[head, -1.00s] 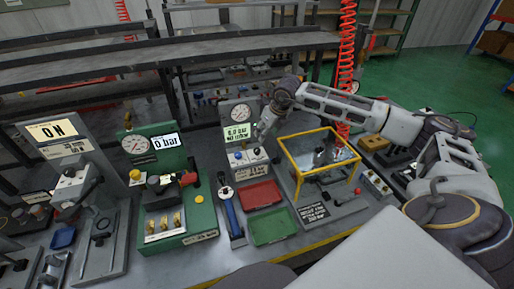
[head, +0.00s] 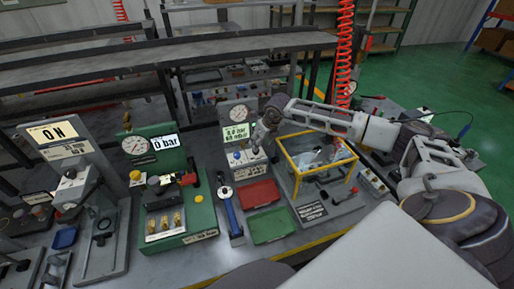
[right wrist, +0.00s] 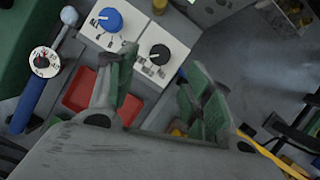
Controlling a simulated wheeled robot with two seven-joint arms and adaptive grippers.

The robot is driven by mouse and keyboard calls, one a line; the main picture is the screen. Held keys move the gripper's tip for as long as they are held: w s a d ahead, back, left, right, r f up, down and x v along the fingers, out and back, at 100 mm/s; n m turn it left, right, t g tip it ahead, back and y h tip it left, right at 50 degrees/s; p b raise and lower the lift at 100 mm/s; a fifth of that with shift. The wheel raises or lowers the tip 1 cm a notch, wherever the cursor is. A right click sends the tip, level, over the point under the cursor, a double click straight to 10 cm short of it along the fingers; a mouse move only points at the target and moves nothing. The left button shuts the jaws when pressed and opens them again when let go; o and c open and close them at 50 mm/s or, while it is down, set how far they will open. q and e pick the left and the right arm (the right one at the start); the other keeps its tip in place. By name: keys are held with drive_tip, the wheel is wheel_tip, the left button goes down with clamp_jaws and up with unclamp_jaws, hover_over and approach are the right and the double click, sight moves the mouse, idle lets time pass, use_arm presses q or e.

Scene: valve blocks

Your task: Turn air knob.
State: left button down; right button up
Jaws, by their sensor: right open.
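A small control box (head: 247,162) with a blue knob (head: 237,155) stands at the middle of the bench. In the right wrist view the blue knob (right wrist: 110,19) and a black knob (right wrist: 160,54) sit on its pale top face; their labels are too small to read, so I cannot tell which is the air knob. My right gripper (head: 259,146) is over the right part of the box and partly hides it. In the right wrist view its two green fingers (right wrist: 163,92) are spread apart and empty, with the black knob beyond the gap. My left gripper does not show.
A gauge (head: 240,113) and a lit display (head: 236,133) stand behind the box. A yellow-framed guard (head: 320,183) is close on the right. A red tray (head: 258,194), a green tray (head: 270,226) and a blue-handled tool (head: 231,214) lie in front.

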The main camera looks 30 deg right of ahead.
drive_tip(key=shift+p+x, duration=0.45)
drive_tip(key=shift+x, duration=2.85)
drive_tip(key=c, duration=1)
